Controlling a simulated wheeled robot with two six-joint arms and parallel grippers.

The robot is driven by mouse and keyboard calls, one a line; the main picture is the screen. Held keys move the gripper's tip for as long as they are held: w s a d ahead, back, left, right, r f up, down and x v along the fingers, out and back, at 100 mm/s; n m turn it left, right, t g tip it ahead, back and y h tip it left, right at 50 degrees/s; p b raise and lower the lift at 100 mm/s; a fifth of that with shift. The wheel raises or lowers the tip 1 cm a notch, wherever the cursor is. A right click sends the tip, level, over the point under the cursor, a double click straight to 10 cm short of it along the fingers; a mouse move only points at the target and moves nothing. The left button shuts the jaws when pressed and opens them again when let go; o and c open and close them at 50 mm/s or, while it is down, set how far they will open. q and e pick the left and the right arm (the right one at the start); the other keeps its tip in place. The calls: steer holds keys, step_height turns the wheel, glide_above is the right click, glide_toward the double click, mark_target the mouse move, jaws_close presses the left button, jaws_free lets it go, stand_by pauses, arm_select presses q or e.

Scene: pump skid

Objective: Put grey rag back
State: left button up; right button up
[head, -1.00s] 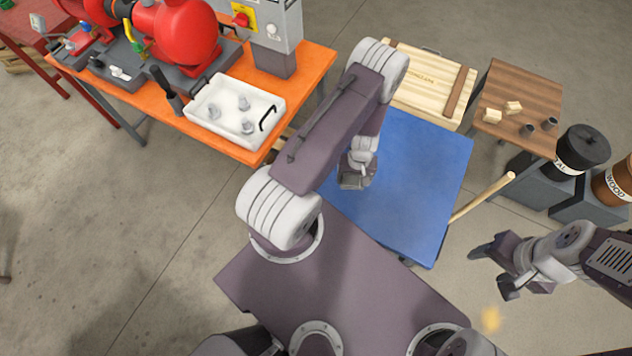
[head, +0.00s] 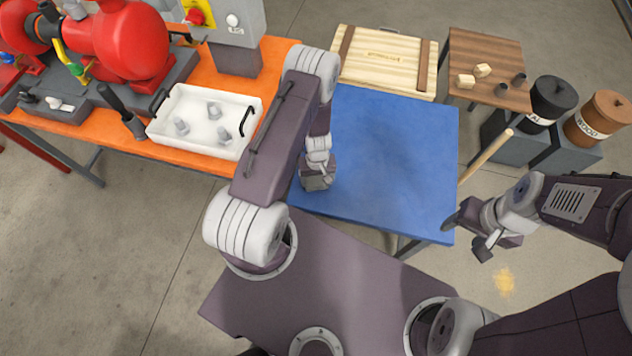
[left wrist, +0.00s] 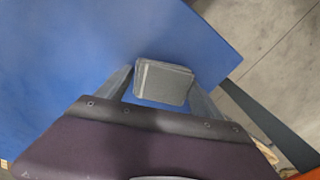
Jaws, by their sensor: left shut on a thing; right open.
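The grey rag (left wrist: 165,82) is a small folded block between my left gripper's fingers in the left wrist view, over the blue table top. In the head view my left gripper (head: 316,178) is shut and points down at the left side of the blue table (head: 390,155); the rag (head: 316,183) is small and partly hidden there. I cannot tell how far it is above the surface. My right gripper (head: 468,238) is open and empty, off the blue table's right front corner.
The blue top is otherwise bare. A wooden crate (head: 368,76) is behind it. A brown side table (head: 487,48) holds blocks; black (head: 550,100) and brown (head: 602,112) bins stand right. A pole (head: 487,156) leans nearby. On the orange bench (head: 275,58) is a white tray (head: 190,142).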

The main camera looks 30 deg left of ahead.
arm_select(q)
steer(key=shift+a, duration=0.1)
steer(key=shift+f, duration=0.1)
steer(key=o, duration=1.5)
steer(key=shift+d, duration=0.2)
steer(key=shift+o, duration=0.5)
